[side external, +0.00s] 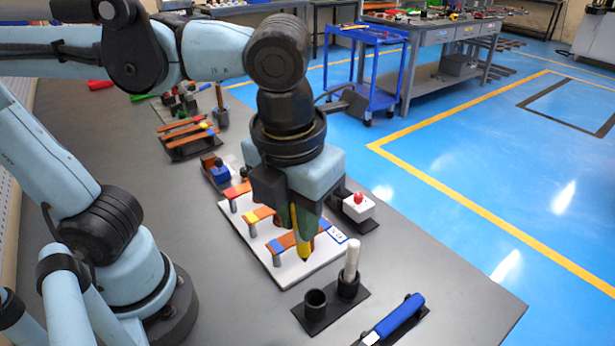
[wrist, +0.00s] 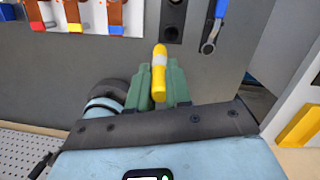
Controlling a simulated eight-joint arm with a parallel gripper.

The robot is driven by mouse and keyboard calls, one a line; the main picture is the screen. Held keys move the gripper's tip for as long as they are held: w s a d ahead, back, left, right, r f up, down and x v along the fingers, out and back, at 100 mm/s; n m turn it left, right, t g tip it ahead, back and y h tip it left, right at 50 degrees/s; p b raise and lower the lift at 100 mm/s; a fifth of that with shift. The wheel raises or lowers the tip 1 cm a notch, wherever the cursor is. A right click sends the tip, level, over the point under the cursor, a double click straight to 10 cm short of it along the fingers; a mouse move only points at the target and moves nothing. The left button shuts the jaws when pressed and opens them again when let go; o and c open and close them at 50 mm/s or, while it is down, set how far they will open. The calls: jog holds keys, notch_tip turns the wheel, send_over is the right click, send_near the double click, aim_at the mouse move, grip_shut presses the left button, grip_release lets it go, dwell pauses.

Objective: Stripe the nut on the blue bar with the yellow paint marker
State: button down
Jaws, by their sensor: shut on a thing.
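My gripper (side external: 299,222) is shut on the yellow paint marker (side external: 302,243), whose dark tip points down. In the side view the tip appears in front of the blue bar (side external: 278,246), near the white board's (side external: 293,275) front right part; I cannot tell its height. The blue bar is copper with a blue end and sits on posts. My gripper and the marker hide part of it, and I cannot make out the nut. In the wrist view the marker (wrist: 159,72) lies between my green fingers, and the blue end (wrist: 116,29) shows at upper left.
A black holder (side external: 316,302) has an empty cup and one with a white stick (side external: 351,260). A blue-handled tool (side external: 400,317) lies near the table edge. A white box with a red button (side external: 358,207) stands behind. Red and yellow bars share the board.

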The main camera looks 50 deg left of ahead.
jog(key=w+a+r+t, duration=0.1)
jog(key=w+a+t, duration=0.1)
jog(key=w+a, duration=0.6)
jog(key=shift+y, duration=0.4)
jog(key=shift+s+a+f, duration=0.3)
jog(key=shift+s+f, duration=0.05)
jog(key=shift+f, duration=0.55)
jog(key=shift+s+a+f, duration=0.25)
jog(key=shift+s+f, duration=0.15)
jog(key=shift+f, duration=0.45)
jog(key=shift+s+a+f, duration=0.3)
jog(key=shift+s+f, duration=0.05)
jog(key=shift+f, duration=0.55)
jog(key=shift+f, duration=0.3)
jog(key=shift+d, duration=0.9)
dwell(1.7)
jog(key=shift+a, duration=0.35)
dwell(0.9)
